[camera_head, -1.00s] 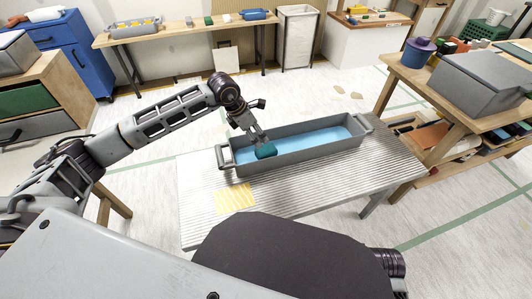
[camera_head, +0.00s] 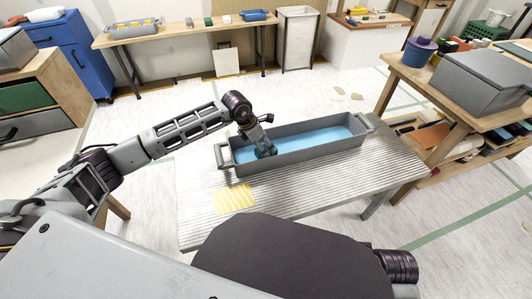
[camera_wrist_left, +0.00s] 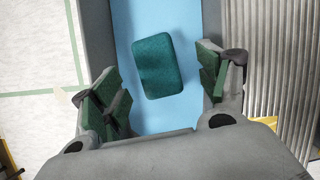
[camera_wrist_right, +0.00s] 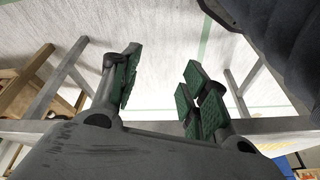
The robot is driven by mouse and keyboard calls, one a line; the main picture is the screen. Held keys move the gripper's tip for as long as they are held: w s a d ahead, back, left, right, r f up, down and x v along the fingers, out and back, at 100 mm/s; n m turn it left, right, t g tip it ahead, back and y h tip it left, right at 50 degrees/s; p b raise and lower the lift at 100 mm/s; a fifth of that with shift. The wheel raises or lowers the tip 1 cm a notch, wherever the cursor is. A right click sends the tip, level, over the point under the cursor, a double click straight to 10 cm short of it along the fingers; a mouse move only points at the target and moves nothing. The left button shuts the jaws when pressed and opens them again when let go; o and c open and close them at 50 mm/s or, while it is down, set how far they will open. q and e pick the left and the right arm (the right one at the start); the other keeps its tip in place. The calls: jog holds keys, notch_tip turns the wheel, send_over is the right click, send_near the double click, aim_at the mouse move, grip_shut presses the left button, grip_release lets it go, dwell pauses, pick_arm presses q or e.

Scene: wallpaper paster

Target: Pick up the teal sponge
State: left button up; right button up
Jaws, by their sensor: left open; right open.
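The teal sponge (camera_wrist_left: 157,66) is a rounded block lying on the light blue floor or water of the long grey trough (camera_head: 310,150). In the left wrist view it sits between and slightly beyond my open left fingers (camera_wrist_left: 168,85), with gaps on both sides. In the head view my left gripper (camera_head: 264,150) reaches down into the trough's left end and mostly hides the sponge. My right gripper (camera_wrist_right: 158,92) is open and empty in the right wrist view, with a table frame and floor beyond it; it is out of the head view.
The trough stands on a corrugated grey table (camera_head: 300,190), with a yellow striped patch (camera_head: 235,198) at its front left. The trough walls and end handles rise close around my left gripper. A wooden bench (camera_head: 440,95) with a grey box (camera_head: 482,82) stands at right.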

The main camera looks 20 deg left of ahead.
jog(key=shift+f, duration=0.15)
pick_arm(q)
jog(key=shift+f, duration=0.25)
jog(key=shift+w+f+b, duration=0.25)
jog(key=shift+f+b, duration=0.15)
jog(key=shift+f, duration=0.25)
jog(key=shift+b+x, duration=0.35)
jog(key=shift+x, duration=0.6)
jog(key=shift+w+d+f, duration=0.1)
jog(key=shift+w+f, duration=0.1)
jog(key=shift+f, duration=0.55)
pick_arm(e)
jog(key=shift+a+f, duration=0.5)
jog(key=shift+f, duration=0.35)
jog(key=shift+w+r+t, duration=0.1)
jog(key=shift+r+t, duration=0.05)
jog(key=shift+t, duration=0.15)
pick_arm(q)
jog(key=c, duration=1)
